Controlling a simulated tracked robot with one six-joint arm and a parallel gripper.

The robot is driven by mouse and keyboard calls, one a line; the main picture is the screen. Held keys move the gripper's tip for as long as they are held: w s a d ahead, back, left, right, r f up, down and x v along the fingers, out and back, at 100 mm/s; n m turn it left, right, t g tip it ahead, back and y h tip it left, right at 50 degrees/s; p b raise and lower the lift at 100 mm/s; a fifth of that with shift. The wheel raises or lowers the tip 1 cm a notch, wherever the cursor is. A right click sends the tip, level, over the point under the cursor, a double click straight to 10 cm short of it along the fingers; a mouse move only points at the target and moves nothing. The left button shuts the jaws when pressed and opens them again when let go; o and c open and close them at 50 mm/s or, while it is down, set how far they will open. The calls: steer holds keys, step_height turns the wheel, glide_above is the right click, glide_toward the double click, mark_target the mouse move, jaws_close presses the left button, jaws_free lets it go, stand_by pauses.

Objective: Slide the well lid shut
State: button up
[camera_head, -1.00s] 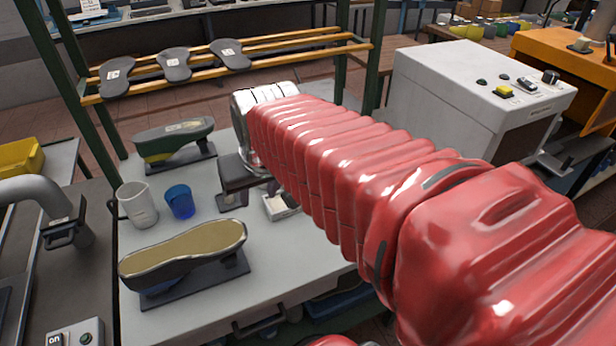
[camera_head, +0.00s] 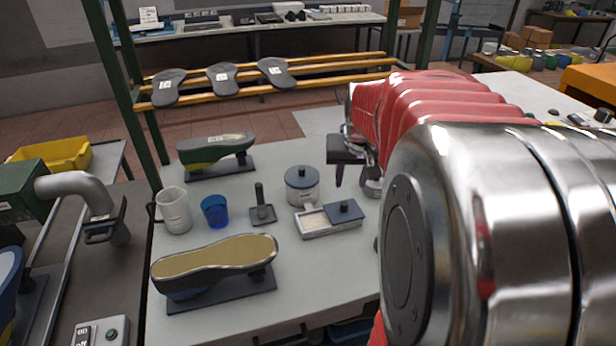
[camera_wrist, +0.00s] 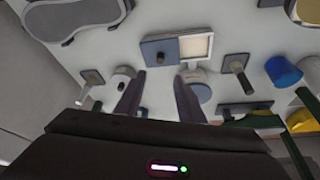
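The well is a small white rectangular tray (camera_head: 316,226) on the grey-white table, with a pale, open cavity at its left. A flat blue-grey lid (camera_head: 345,211) with a dark knob covers its right part. In the wrist view the lid (camera_wrist: 160,54) lies left of the open well (camera_wrist: 197,47). My gripper (camera_head: 348,182) hangs above and behind the tray in the head view. Its two dark fingers (camera_wrist: 157,80) are spread apart with nothing between them, and they are short of the lid in the wrist view.
A lidded round jar (camera_head: 302,187) stands just behind the tray. A small stand with an upright handle (camera_head: 262,213), a blue cup (camera_head: 215,212) and a white jug (camera_head: 174,210) stand to the left. A gold-soled shoe last (camera_head: 215,262) lies in front.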

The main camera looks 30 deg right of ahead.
mark_target(345, 204)
steer(key=x, duration=1.3)
steer(key=shift+w+f, duration=0.2)
steer(key=shift+f, duration=0.15)
jaws_close()
stand_by(0.5)
